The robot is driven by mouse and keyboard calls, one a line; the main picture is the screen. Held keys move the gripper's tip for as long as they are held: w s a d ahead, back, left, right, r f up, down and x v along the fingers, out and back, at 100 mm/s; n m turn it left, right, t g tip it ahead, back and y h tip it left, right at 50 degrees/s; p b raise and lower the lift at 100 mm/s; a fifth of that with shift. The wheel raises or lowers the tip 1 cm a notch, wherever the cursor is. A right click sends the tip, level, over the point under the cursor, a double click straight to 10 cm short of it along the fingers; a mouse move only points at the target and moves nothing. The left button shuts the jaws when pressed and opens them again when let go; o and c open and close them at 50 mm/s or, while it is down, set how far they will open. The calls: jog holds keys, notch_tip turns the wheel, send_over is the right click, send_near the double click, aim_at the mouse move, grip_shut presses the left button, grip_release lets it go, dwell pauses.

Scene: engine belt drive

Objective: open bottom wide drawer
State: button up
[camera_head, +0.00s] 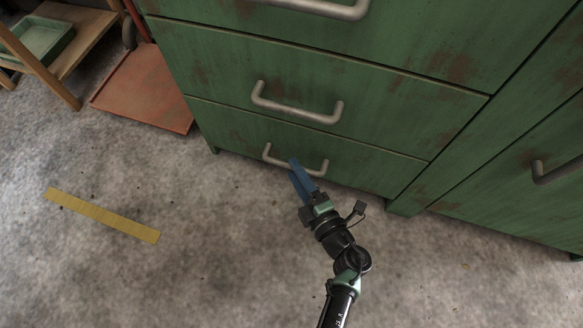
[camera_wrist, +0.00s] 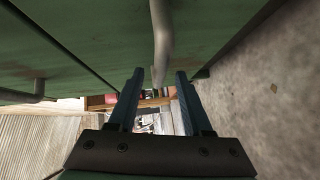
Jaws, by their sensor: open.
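The bottom wide drawer (camera_head: 235,131) is the lowest front of the green, rust-stained cabinet and looks shut. Its grey bar handle (camera_head: 316,173) runs across the front. The fingers are apart, with a gap on each side of the bar. I cannot tell whether either finger touches it.
Above is another wide drawer with its own handle (camera_head: 297,109). A cabinet front with a handle (camera_head: 556,172) stands at right. A red panel (camera_head: 143,91) and a wooden shelf with a green tray (camera_head: 42,38) are at upper left. The concrete floor is clear around a yellow strip (camera_head: 103,215).

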jog(key=shift+b+x, duration=0.45)
jog(key=shift+x, duration=0.95)
grip_shut()
dwell(0.4)
